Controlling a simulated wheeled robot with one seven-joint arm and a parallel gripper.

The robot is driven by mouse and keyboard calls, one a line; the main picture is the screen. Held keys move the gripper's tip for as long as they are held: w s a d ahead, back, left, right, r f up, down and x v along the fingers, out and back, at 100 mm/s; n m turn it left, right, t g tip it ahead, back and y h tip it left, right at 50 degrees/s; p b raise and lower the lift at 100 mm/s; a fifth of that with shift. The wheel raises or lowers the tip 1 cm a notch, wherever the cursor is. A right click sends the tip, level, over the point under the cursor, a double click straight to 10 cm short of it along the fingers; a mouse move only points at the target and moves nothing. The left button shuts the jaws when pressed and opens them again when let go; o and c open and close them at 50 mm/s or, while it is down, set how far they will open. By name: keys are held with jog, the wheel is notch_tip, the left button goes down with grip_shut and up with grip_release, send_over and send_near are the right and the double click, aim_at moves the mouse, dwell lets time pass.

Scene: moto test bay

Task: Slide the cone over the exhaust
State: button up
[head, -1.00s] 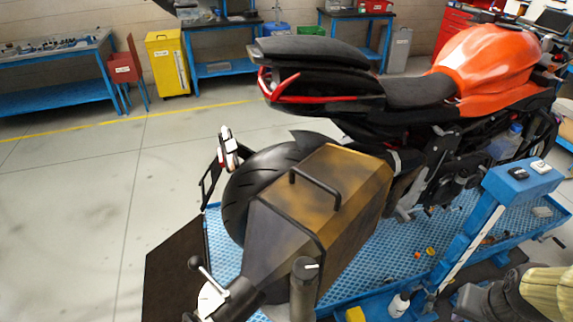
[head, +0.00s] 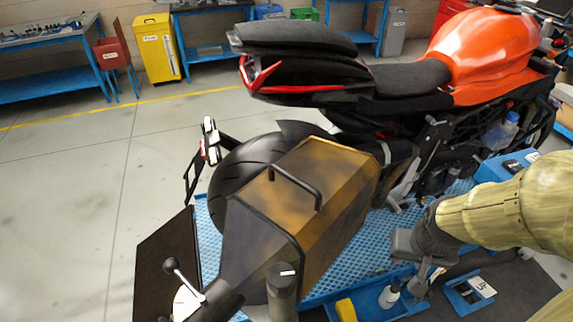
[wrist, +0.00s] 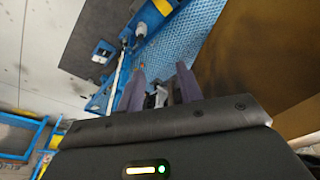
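The cone (head: 310,200) is a large brown-gold hood with flat sides and a black bar handle (head: 298,184) on top. It stands beside the rear tyre (head: 240,165), wide end toward the motorcycle, narrow end toward me. I cannot make out the exhaust; the cone hides that area, so I cannot tell whether they overlap. My gripper (head: 425,278) is to the right of the cone, apart from it, pointing down over the lift's edge. In the wrist view my gripper (wrist: 160,84) has its fingers apart, and the cone's brown side (wrist: 265,60) fills the right.
The orange motorcycle (head: 480,45) stands on a blue lift deck (head: 345,262). A white bottle (head: 389,297) and a yellow item (head: 346,309) are in the blue tray near my gripper. A black post (head: 282,290) stands at the cone's near end. The floor at left is clear.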

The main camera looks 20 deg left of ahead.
jog(key=shift+s, duration=0.15)
notch_tip(320, 180, up, 30)
jog(key=n+g+p, duration=0.2)
jog(key=n+p, duration=0.7)
jog(key=n, duration=0.4)
send_over(291, 175)
jog(key=shift+s+a+f, duration=0.1)
jog(key=shift+s+a, duration=0.05)
jog(key=shift+s, duration=0.1)
jog(key=f, duration=0.5)
jog(key=f+p, duration=0.1)
jog(key=f, duration=0.5)
jog(key=f+p, duration=0.1)
jog(key=f, duration=0.5)
jog(key=shift+w+f, duration=0.2)
jog(key=shift+w, duration=0.05)
jog(key=shift+c, duration=0.5)
